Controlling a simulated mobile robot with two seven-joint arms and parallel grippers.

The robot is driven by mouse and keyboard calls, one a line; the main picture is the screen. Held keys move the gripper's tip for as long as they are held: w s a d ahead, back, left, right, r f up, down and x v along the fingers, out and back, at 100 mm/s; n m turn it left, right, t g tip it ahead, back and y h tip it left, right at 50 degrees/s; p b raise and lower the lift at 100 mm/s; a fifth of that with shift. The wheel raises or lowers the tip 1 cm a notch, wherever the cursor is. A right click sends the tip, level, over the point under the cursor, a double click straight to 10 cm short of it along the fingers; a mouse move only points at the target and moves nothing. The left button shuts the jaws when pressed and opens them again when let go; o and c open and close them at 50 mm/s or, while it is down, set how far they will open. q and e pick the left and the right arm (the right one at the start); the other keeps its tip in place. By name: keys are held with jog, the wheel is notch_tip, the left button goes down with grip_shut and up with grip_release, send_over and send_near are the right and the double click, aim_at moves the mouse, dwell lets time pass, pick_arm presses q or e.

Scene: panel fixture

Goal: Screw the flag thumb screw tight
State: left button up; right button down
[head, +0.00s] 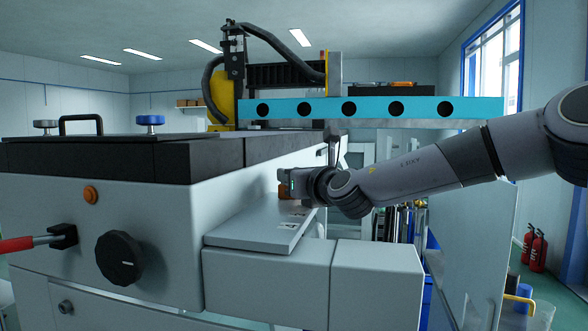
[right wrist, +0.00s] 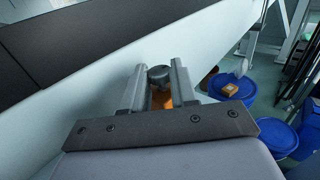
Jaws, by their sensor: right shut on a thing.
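My right gripper (head: 294,186) reaches in from the right to the side of the white machine, above a light grey ledge. In the right wrist view its two fingers (right wrist: 158,80) stand on either side of a small dark grey screw head (right wrist: 158,73), which I take to be the flag thumb screw, and are shut on it. An orange part (right wrist: 162,99) shows between the fingers, and an orange bit (head: 283,190) shows beside the gripper in the head view. The screw's thread and seat are hidden. My left gripper is in neither view.
The grey ledge (head: 258,232) lies below the gripper. The machine front (head: 180,225) carries a black dial (head: 118,257), an orange button (head: 90,195) and a red-handled lever (head: 18,244). A turquoise beam (head: 425,108) spans above my right arm. Blue drums (right wrist: 232,88) stand on the floor beyond.

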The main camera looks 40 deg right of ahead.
jog(key=m+h, duration=0.1)
jog(key=h+p, duration=0.1)
jog(key=shift+a+r+m+h, duration=0.15)
jog(key=shift+a+m+h, duration=0.1)
jog(key=shift+m+h, duration=0.15)
jog(key=m+g+h+p, duration=0.1)
jog(key=h, duration=0.1)
jog(key=shift+w+m+h, duration=0.1)
jog(key=shift+m+h, duration=0.2)
jog(key=shift+m, duration=0.1)
jog(key=m+g+h, duration=0.1)
jog(key=h, duration=0.1)
jog(key=m+g+h, duration=0.1)
jog(key=shift+w+a+f+m+g, duration=0.1)
jog(key=shift+a+f+m+g, duration=0.05)
jog(key=shift+f+m+g, duration=0.15)
jog(key=shift+r+m+g+h, duration=0.1)
jog(key=shift+m+g+h, duration=0.4)
jog(key=shift+h, duration=0.3)
jog(key=shift+r+h, duration=0.1)
jog(key=shift+h, duration=0.2)
jog(key=c, duration=0.9)
grip_release()
jog(key=shift+a, duration=0.15)
